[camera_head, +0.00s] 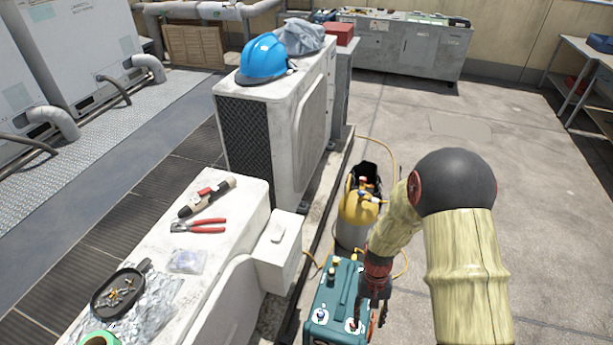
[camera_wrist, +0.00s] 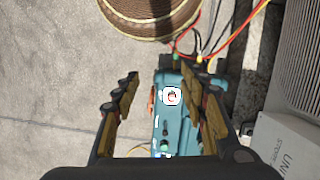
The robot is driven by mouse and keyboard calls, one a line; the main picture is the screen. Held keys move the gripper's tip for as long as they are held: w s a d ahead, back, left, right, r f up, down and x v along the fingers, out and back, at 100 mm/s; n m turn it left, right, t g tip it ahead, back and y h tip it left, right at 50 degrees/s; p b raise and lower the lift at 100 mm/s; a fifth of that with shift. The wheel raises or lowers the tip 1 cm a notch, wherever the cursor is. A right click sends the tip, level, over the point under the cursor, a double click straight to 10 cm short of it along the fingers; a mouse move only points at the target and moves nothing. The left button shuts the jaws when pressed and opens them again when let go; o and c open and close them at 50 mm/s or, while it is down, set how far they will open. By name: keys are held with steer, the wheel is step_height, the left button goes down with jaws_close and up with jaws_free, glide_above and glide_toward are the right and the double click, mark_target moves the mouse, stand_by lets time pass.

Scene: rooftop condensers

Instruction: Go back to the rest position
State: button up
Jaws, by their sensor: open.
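My gripper (camera_head: 374,285) is at the end of my arm, low at the right side of the teal machine (camera_head: 335,290) in the head view. In the wrist view my gripper (camera_wrist: 165,103) has its two fingers spread wide apart. The teal machine (camera_wrist: 174,125) shows between and beyond the fingers, with a white-labelled knob (camera_wrist: 171,96) on its top. Nothing is held between the fingers. I cannot tell how far the fingertips are from the machine.
A yellow-topped cylinder (camera_head: 358,208) with hoses stands just behind the teal machine. A condenser unit (camera_head: 275,130) carries a blue helmet (camera_head: 263,57). The near unit's top holds red pliers (camera_head: 198,226) and a black tray (camera_head: 118,292). Concrete floor (camera_head: 480,130) to the right is open.

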steer(key=s+r+t+p, duration=0.1)
steer(key=s+r+t, duration=0.2)
steer(key=r, duration=1.2)
steer(key=s+r+n+t+p, duration=0.1)
steer(key=s+r+t, duration=0.2)
steer(key=r, duration=1.2)
steer(key=s+r+n+t+p, duration=0.1)
steer(key=s+r+t, duration=0.2)
steer(key=r, duration=1.2)
steer(key=s, duration=0.2)
steer(key=shift+s, duration=0.3)
steer(key=shift+a, duration=0.1)
steer(key=shift+c, duration=0.8)
